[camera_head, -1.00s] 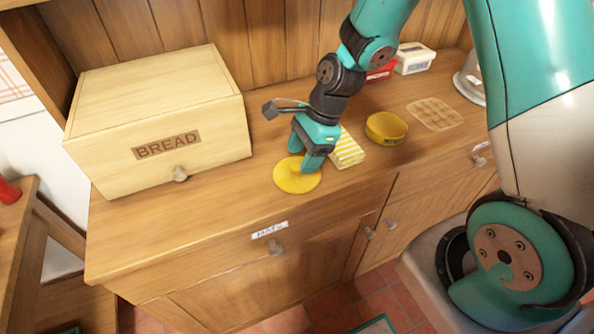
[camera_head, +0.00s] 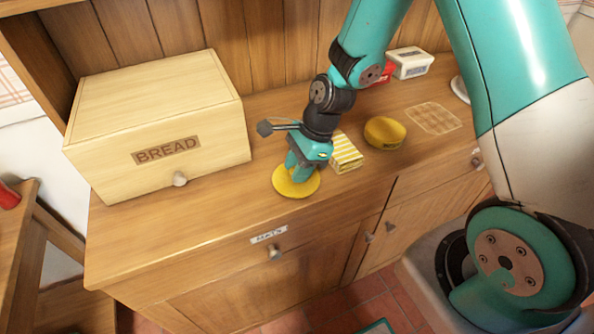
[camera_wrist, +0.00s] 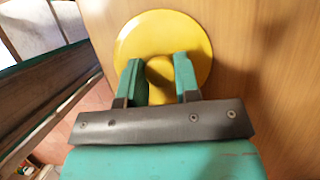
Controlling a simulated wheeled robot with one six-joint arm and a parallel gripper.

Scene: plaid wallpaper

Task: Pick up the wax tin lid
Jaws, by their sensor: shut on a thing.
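The wax tin lid is a flat yellow disc (camera_head: 284,188) lying on the wooden counter in front of the bread box's right side. It also shows in the wrist view (camera_wrist: 190,35), with a raised yellow knob at its middle. My gripper (camera_head: 298,176) points down over the lid. In the wrist view its two teal fingers (camera_wrist: 160,78) stand on either side of the knob, shut on it. The lid looks flat on the counter; I cannot tell any gap under it. The round yellow tin (camera_head: 384,133) stands to the right, behind the striped packet.
A yellow-and-white striped packet (camera_head: 346,153) lies close to the right of my gripper. The bread box (camera_head: 158,125) stands at the left. A waffle-patterned mat (camera_head: 434,118), a red box and a white tub (camera_head: 411,63) are further right. The counter's front edge is near the lid.

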